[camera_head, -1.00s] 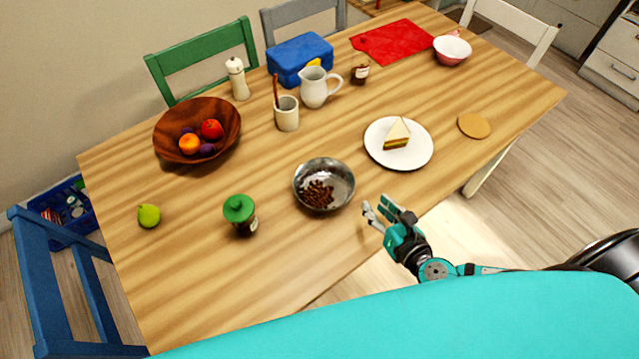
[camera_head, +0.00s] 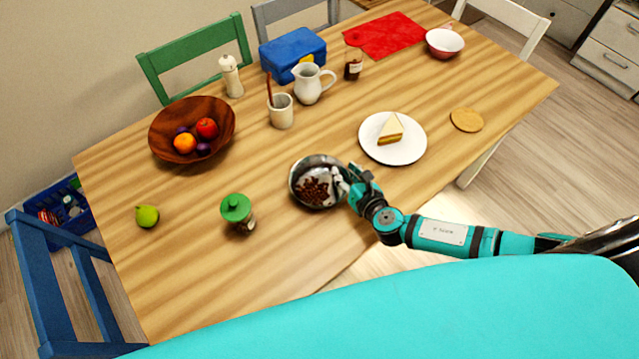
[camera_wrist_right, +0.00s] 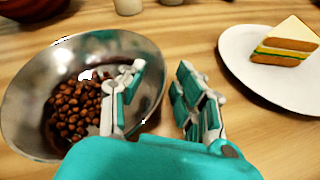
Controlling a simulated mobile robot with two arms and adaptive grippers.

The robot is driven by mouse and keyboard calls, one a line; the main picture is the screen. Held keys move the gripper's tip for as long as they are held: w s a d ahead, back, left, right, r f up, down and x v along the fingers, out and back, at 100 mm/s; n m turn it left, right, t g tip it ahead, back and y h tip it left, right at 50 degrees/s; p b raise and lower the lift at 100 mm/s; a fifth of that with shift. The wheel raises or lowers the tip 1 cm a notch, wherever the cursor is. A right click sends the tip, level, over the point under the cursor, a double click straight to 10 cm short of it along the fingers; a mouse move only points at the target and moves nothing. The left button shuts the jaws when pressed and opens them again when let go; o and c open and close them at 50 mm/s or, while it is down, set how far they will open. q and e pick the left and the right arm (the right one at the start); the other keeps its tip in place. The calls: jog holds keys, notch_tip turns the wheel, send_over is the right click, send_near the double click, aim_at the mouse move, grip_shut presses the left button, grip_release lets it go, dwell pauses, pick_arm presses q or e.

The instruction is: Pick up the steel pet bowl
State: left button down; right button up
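The steel pet bowl (camera_head: 303,172) stands on the wooden table near its front edge, with brown kibble (camera_head: 312,190) inside. My right gripper (camera_head: 352,182) is at the bowl's right side. In the right wrist view the bowl (camera_wrist_right: 28,95) fills the left part. My right gripper (camera_wrist_right: 165,85) has its fingers spread there, one over the bowl's inside and the other outside, with the rim in the gap between them. No firm contact with the rim shows. My left gripper is not in view.
Behind are a cup (camera_head: 281,112), a white jug (camera_head: 310,85) and a wooden fruit bowl (camera_head: 160,140). Bare table lies between the jar and the steel bowl.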

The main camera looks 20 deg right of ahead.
grip_shut()
jog(key=shift+r, duration=0.1)
dwell(0.5)
